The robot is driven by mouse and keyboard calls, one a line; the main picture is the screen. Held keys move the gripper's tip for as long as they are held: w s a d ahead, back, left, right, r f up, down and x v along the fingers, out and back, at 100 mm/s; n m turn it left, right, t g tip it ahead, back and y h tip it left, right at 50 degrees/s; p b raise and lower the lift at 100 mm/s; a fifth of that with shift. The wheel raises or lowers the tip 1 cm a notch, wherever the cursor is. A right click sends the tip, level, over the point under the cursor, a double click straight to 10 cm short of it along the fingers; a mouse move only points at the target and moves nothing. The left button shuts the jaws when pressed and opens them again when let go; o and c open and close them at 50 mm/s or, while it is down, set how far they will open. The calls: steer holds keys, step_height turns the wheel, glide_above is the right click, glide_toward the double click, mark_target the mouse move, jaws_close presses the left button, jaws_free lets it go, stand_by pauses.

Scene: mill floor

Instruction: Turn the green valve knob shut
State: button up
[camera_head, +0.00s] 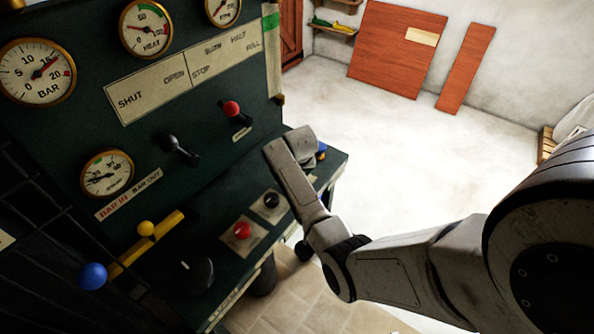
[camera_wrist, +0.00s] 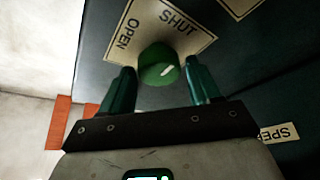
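The green valve knob (camera_wrist: 158,65) shows in the wrist view, on a cream plate (camera_wrist: 180,25) lettered SHUT and OPEN. A pale mark shows on the knob; I cannot tell if it is a pointer or a reflection. My gripper (camera_wrist: 160,72) is open, with one dark green finger on each side of the knob. A gap shows beside each finger, and I cannot tell how deep the fingertips reach around it. In the head view my arm's end (camera_head: 297,148) is over the right end of the console, and the knob is hidden there.
Open floor lies to the right.

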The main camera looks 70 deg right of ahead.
steer(key=shift+o, duration=1)
steer(key=shift+r, duration=0.1)
steer(key=v, duration=1)
steer(key=shift+r, duration=0.2)
steer(key=shift+s+a, duration=0.1)
steer(key=shift+a, duration=0.05)
steer(key=s+a+f+n+y+b, duration=0.1)
steer(key=s+a+f+n, duration=0.15)
steer(key=a, duration=0.55)
steer(key=s+a+f+n, duration=0.1)
steer(key=a+f+n, duration=0.1)
steer(key=a+f, duration=0.35)
steer(key=s+a+n+y, duration=0.1)
steer(key=s+a+n, duration=0.2)
steer(key=a, duration=0.6)
steer(key=s+a+n+g+y+b, duration=0.1)
steer(key=s+a+n, duration=0.2)
steer(key=s+a, duration=0.5)
steer(key=shift+s+a+n+y, duration=0.25)
steer(key=shift+a+n+y, duration=0.05)
steer(key=shift+a+n, duration=0.1)
